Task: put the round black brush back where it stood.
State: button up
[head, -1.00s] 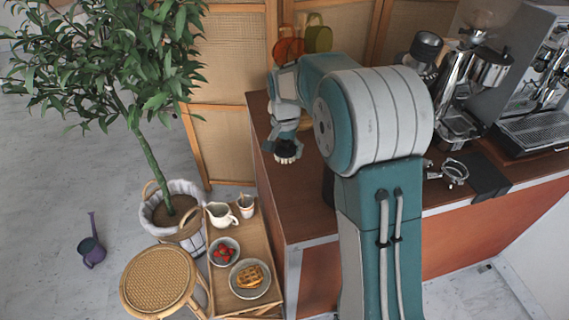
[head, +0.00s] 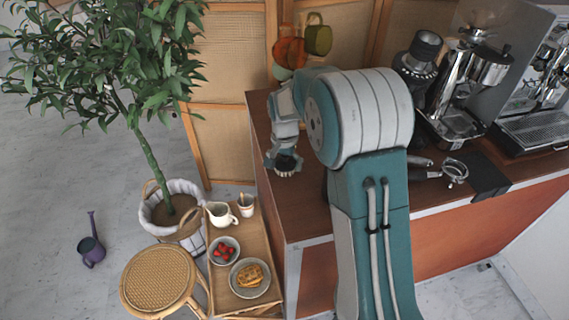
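My gripper (head: 283,167) points down over the left end of the brown counter (head: 310,215). Its fingers are around the round black brush (head: 286,162), a small dark round thing with a paler lower fringe. The brush is partly hidden by the fingers. From this view I cannot tell how far the brush is above the counter top.
My arm hides the middle of the counter. To the right are a grinder (head: 418,60), a portafilter (head: 455,172), a black mat (head: 487,175) and the espresso machine (head: 535,125). Mugs (head: 318,38) hang behind. A wooden side table (head: 225,285) stands left. The counter's front left is bare.

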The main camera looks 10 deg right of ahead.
notch_tip(320, 180, up, 12)
jog(key=shift+r, duration=0.15)
jog(key=s+r+n+t, duration=0.1)
jog(key=s+r+n, duration=0.1)
jog(key=s+r, duration=0.35)
jog(key=s+r+n+t, duration=0.1)
jog(key=s+r+t, duration=0.15)
jog(key=s, duration=0.65)
jog(key=s+f+n+t, duration=0.2)
jog(key=s+n, duration=0.1)
jog(key=s, duration=1.1)
jog(key=shift+s+n, duration=0.3)
jog(key=shift+n, duration=0.1)
